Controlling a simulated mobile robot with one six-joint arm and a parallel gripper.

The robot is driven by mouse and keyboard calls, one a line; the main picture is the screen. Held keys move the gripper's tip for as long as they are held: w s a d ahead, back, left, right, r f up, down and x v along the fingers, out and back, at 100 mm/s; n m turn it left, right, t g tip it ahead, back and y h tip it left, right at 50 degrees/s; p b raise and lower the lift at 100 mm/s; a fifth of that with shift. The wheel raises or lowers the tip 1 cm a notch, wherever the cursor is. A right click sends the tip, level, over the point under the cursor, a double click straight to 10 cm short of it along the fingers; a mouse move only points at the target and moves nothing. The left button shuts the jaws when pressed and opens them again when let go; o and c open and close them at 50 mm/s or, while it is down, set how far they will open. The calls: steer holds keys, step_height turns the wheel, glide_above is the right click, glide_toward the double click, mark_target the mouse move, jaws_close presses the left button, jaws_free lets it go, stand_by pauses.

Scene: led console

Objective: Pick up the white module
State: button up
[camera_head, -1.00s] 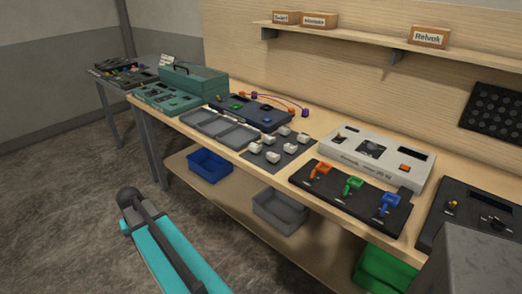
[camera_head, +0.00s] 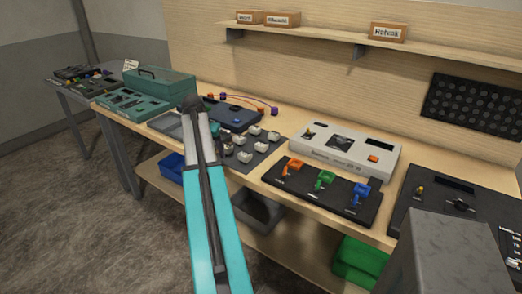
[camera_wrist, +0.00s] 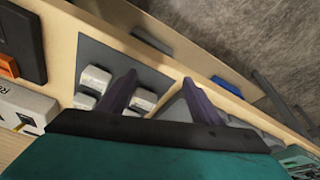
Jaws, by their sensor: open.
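Several small white modules stand on a dark grey mat (camera_head: 236,165) on the workbench; one white module (camera_head: 244,156) is near its front edge. The wrist view shows white modules (camera_wrist: 95,78) on the mat (camera_wrist: 95,52) too. One of them (camera_wrist: 147,97) is beside my left finger, on the inner side, and is partly covered by it. My gripper (camera_wrist: 159,77) is open, with both dark fingers apart and nothing held between them. I cannot tell its height above the mat. My arm hides part of the mat's left side in the head view.
A white console (camera_head: 345,152) and a black panel with orange, green and blue levers (camera_head: 320,197) stand right of the mat. A grey tray (camera_head: 165,122), a dark blue device (camera_head: 235,115) and a teal toolbox (camera_head: 160,85) are to the left. Bins sit on the lower shelf.

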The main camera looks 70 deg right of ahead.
mark_target(261, 144)
steer(key=s+d+r+m, duration=0.2)
steer(key=s+d+r, duration=0.3)
steer(key=s, duration=0.2)
steer(key=s+d+r+m+g, duration=0.1)
steer(key=s+d+r+m, duration=0.1)
steer(key=s+d+r, duration=0.2)
steer(key=s+d, duration=0.1)
steer(key=s, duration=0.2)
steer(key=shift+s+d+r+h, duration=0.15)
steer(key=shift+d+r+h, duration=0.25)
steer(key=shift+p+x, duration=0.85)
steer(key=shift+x, duration=3.45)
steer(key=shift+f, duration=0.15)
steer(key=shift+p+x, duration=1.1)
steer(key=shift+x, duration=1.4)
steer(key=c, duration=1.2)
